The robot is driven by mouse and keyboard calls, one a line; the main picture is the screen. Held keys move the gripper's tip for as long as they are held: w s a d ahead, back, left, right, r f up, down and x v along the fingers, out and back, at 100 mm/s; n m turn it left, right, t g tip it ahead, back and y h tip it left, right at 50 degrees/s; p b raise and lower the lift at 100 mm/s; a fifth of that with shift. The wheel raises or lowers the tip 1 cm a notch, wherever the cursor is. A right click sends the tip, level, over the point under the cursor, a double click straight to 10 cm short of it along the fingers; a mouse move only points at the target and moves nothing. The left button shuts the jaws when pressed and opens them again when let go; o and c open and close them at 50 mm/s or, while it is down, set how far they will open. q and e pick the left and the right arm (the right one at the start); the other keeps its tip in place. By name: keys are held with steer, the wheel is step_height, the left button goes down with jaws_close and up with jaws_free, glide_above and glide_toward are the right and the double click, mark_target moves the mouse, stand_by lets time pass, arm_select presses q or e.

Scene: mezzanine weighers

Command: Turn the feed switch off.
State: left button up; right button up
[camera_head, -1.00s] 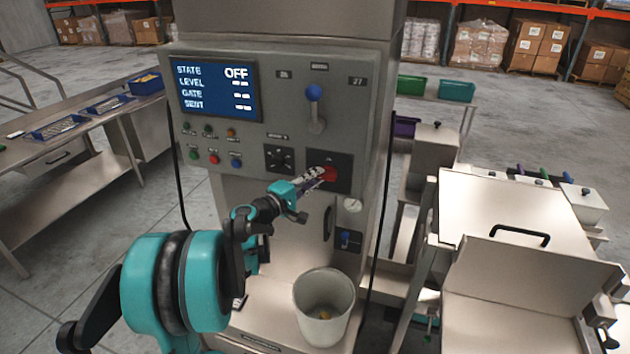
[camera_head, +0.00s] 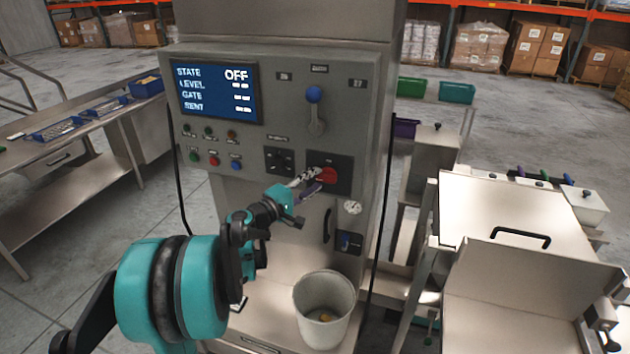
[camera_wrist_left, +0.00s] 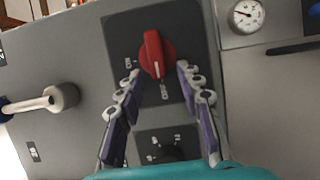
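The red rotary switch (camera_head: 327,175) sits on a dark plate on the grey machine's front panel; in the left wrist view its red knob (camera_wrist_left: 155,54) shows with its grip ridge nearly upright in the picture. The panel display (camera_head: 216,90) reads STATE OFF. My left gripper (camera_head: 310,180) is just in front of the switch. In the left wrist view my left gripper (camera_wrist_left: 156,84) is open, one finger on each side below the knob, with nothing between the fingertips. My right gripper is not in view.
A blue-knobbed lever (camera_head: 314,95) is above the switch. A black selector (camera_head: 279,160) and small buttons are to its left, a gauge (camera_head: 352,207) below right. A bucket (camera_head: 324,305) stands below. A bench (camera_head: 75,140) is at left.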

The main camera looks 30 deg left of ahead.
arm_select(q)
steer(key=s+a, duration=0.1)
steer(key=s, duration=0.9)
steer(key=shift+s+a, duration=0.3)
steer(key=shift+s, duration=0.1)
steer(key=s+d+f+m+g+b, duration=0.1)
steer(key=d+f+m+g+b, duration=0.2)
steer(key=d, duration=0.4)
steer(key=s+d+f+m+g+h, duration=0.1)
steer(key=s+d+f+m+g, duration=0.1)
steer(key=d+f, duration=0.45)
steer(key=s+d+f+m+g+b, duration=0.1)
steer(key=d+f+m+g+b, duration=0.15)
steer(key=d, duration=0.55)
steer(key=s+d+f+m+g+y+b, duration=0.3)
steer(key=s+f+m, duration=0.6)
steer(key=s, duration=0.3)
steer(key=shift+d+y, duration=0.4)
steer(key=shift+d, duration=0.35)
steer(key=shift+c, duration=0.3)
